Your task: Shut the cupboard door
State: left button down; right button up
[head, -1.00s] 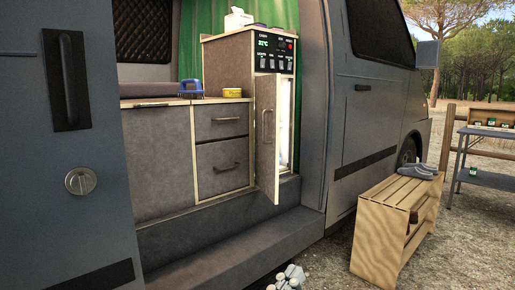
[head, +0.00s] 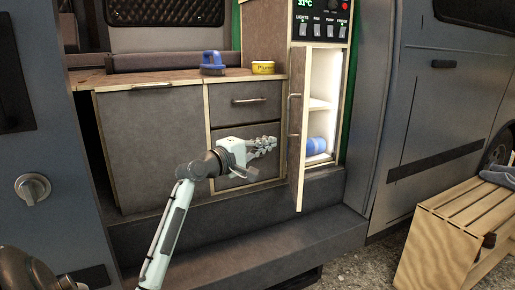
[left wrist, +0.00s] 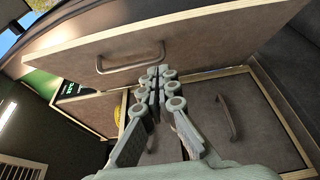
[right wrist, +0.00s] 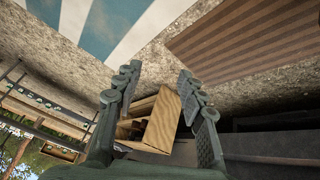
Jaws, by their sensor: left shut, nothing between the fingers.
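The cupboard door (head: 297,150) stands open, swung out toward me from the tall narrow cupboard under the control panel. It has a bar handle (head: 291,115) on its face. Inside the lit white cupboard (head: 322,95), a shelf and a blue roll-shaped thing (head: 317,146) show. My left gripper (head: 272,145) is shut and empty, in front of the drawers and left of the door, apart from it. In the left wrist view its fingers (left wrist: 160,85) are together. My right gripper (right wrist: 155,85) shows only in its wrist view, with its fingers apart and nothing between them.
Drawers (head: 246,103) and a grey cabinet front (head: 155,145) lie left of the door. The step (head: 250,235) is clear.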

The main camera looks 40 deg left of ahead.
aim_at(300, 136)
pick_arm(q)
jog(key=w, duration=0.3)
jog(key=shift+w, duration=0.4)
jog(key=shift+w+d, duration=1.4)
jog(key=shift+d, duration=0.2)
pick_arm(e)
jog(key=shift+s+d+f+g, duration=0.2)
jog(key=shift+s+d+g, duration=0.1)
jog(key=shift+s+d, duration=0.35)
jog(key=shift+s, duration=0.1)
